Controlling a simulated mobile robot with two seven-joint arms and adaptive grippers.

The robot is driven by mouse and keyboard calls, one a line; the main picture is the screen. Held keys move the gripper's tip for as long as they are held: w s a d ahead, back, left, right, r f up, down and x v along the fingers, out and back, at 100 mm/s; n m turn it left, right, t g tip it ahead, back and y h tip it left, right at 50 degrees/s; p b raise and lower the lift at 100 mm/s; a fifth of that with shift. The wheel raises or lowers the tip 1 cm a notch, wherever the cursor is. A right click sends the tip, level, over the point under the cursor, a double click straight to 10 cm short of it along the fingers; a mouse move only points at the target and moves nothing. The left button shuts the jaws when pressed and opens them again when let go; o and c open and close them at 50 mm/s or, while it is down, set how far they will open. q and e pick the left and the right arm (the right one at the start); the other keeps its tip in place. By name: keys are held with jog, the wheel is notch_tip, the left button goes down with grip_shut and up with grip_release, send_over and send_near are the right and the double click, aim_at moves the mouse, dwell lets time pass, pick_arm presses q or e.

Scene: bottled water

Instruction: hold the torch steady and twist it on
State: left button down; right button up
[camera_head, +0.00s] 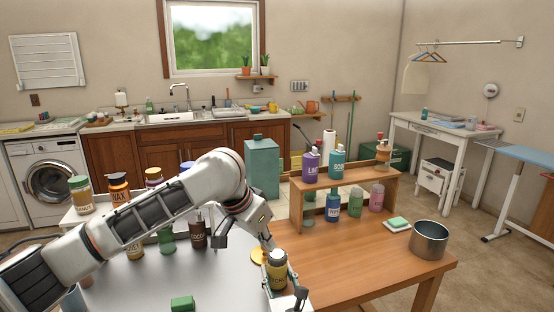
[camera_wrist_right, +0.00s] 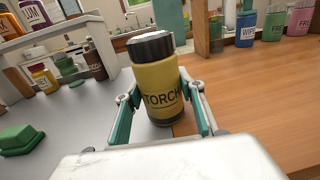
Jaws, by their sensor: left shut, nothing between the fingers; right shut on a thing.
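The torch (camera_head: 277,272) is a yellow cylinder with a dark, light-topped cap, near the lower middle of the head view. It stands roughly upright, and its TORCH label shows in the right wrist view (camera_wrist_right: 163,88). My right gripper (camera_wrist_right: 160,108) is shut on the torch body, one teal finger on each side. It also shows at the bottom of the head view (camera_head: 279,284). My left gripper (camera_head: 269,242) is shut and empty, pointing down just above and beside the torch cap. I cannot tell whether it touches the cap. The torch's base is partly hidden.
Labelled jars and bottles stand behind my left arm. On the wooden table (camera_head: 360,262) are a small shelf with bottles, a sponge (camera_head: 397,224) and a metal pot (camera_head: 429,240). The wood right of the torch is clear.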

jog(key=o, duration=1.1)
